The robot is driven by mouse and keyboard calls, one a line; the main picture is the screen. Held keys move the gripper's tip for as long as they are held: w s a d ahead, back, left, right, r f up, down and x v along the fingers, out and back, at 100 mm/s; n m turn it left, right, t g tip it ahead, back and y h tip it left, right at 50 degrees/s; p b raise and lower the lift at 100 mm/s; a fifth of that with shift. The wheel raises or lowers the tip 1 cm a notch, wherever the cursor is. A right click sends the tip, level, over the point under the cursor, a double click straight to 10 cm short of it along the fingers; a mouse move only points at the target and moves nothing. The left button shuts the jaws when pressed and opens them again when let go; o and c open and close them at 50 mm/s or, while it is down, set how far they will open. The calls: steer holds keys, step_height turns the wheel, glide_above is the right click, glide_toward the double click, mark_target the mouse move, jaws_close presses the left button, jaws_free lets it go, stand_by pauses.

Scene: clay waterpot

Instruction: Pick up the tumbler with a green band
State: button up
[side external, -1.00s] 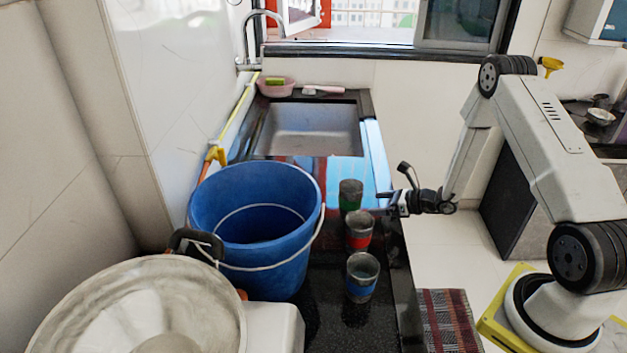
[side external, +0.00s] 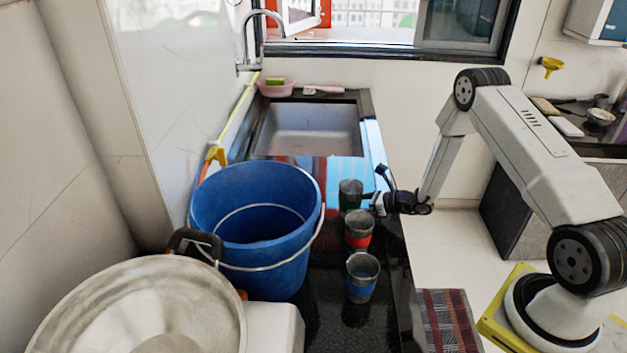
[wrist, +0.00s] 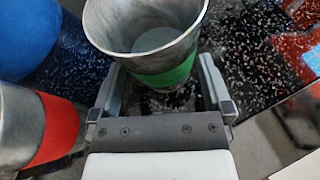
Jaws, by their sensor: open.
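The tumbler with a green band (side external: 350,194) stands upright on the dark counter, farthest back in a row of three tumblers. In the wrist view the green-banded tumbler (wrist: 150,50) is straight ahead, its grey rim and green band showing. My gripper (side external: 372,200) is just to its right in the side view. In the wrist view my gripper's open jaws (wrist: 160,85) lie on either side of the tumbler's lower part. I cannot tell whether either finger touches it.
The red-banded tumbler (side external: 358,232) stands close in front, and left in the wrist view (wrist: 55,130). The blue-banded tumbler (side external: 362,280) is nearer still. A large blue bucket (side external: 265,265) stands left of the row. The sink (side external: 310,130) lies behind.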

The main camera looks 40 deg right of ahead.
steer(key=shift+x, duration=1)
steer(key=shift+c, duration=0.2)
steer(key=c, duration=1)
steer(key=shift+o, duration=0.2)
steer(key=shift+r, duration=0.2)
steer(key=shift+r, duration=0.9)
steer(key=s+a+r, duration=0.3)
steer(key=s+r, duration=0.7)
steer(key=s, duration=0.3)
steer(key=shift+s+r, duration=0.4)
